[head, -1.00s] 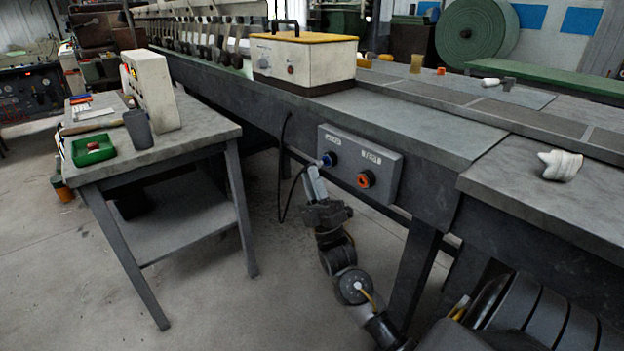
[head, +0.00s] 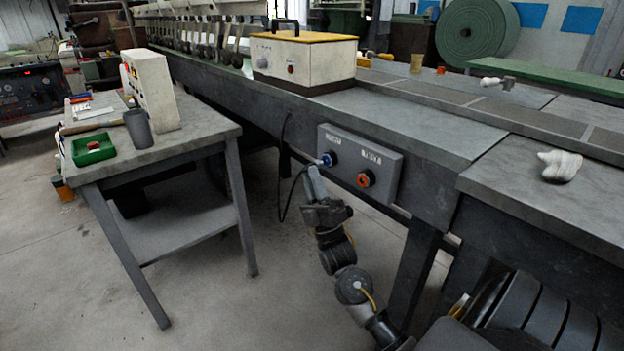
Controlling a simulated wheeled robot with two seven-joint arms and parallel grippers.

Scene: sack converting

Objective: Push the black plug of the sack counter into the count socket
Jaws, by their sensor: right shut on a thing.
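The sack counter (head: 306,58), a cream box with a yellow top and black handle, stands on the long grey bench. Its black cable (head: 282,180) hangs down the bench front and loops up to my right gripper (head: 315,176). That gripper is shut at the blue-ringed socket (head: 329,159) on the grey socket box (head: 385,163). The plug between its fingers is mostly hidden; I cannot tell how deep it sits. An orange-ringed socket (head: 365,179) is to the right. The labels above both sockets are too blurred to read. My left gripper is not in view.
A grey side table (head: 200,134) at left holds a green tray (head: 93,150), a dark cup (head: 138,129) and a cream control box (head: 152,90). White gloves (head: 559,165) lie on the right bench top. The floor between table and bench is clear.

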